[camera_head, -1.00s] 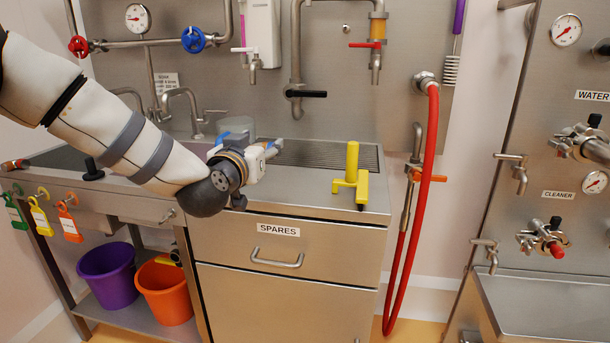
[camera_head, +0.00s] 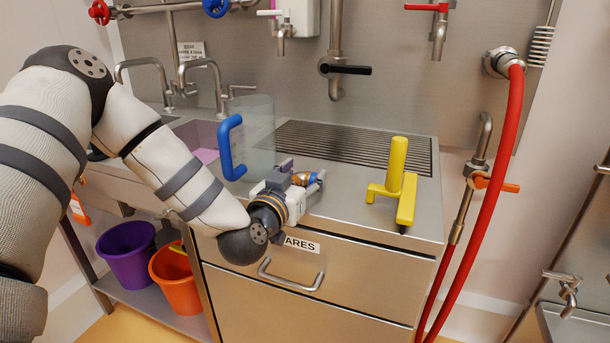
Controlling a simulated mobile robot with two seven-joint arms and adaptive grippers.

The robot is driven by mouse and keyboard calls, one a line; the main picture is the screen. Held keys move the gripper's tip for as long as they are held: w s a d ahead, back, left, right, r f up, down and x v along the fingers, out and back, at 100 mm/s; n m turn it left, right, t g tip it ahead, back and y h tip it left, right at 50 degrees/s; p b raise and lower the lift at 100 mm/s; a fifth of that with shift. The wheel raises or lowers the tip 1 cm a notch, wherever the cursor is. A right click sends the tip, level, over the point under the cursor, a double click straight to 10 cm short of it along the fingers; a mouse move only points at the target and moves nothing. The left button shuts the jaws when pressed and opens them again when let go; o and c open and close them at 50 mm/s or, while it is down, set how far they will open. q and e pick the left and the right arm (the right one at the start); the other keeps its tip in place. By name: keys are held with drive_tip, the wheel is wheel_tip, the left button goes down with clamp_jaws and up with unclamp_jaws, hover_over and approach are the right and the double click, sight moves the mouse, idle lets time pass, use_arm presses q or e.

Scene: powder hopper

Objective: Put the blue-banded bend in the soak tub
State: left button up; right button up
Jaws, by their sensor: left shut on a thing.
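My left gripper (camera_head: 306,180) is over the front edge of the steel counter, above the drawer. It is shut on a small copper-coloured bend with blue on it (camera_head: 314,181), partly hidden by the fingers. No label marks the soak tub, so I cannot tell which vessel it is. A sink basin (camera_head: 190,133) lies left of the counter, partly hidden by my arm. A purple bucket (camera_head: 126,256) and an orange bucket (camera_head: 176,284) stand on the low shelf. My right gripper is not in view.
A clear jug (camera_head: 258,135) with a blue handle stands just behind my left gripper. A yellow tool (camera_head: 397,175) stands on the counter to the right. A ribbed drainboard (camera_head: 350,143) is clear. A red hose (camera_head: 500,180) hangs at the right. Taps (camera_head: 205,75) rise behind the sink.

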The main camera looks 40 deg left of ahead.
use_arm(q)
drive_tip(key=shift+w+f, duration=0.1)
drive_tip(key=shift+w, duration=0.05)
drive_tip(key=o, duration=1.3)
drive_tip(key=shift+o, duration=0.3)
drive_tip(key=shift+r, duration=0.2)
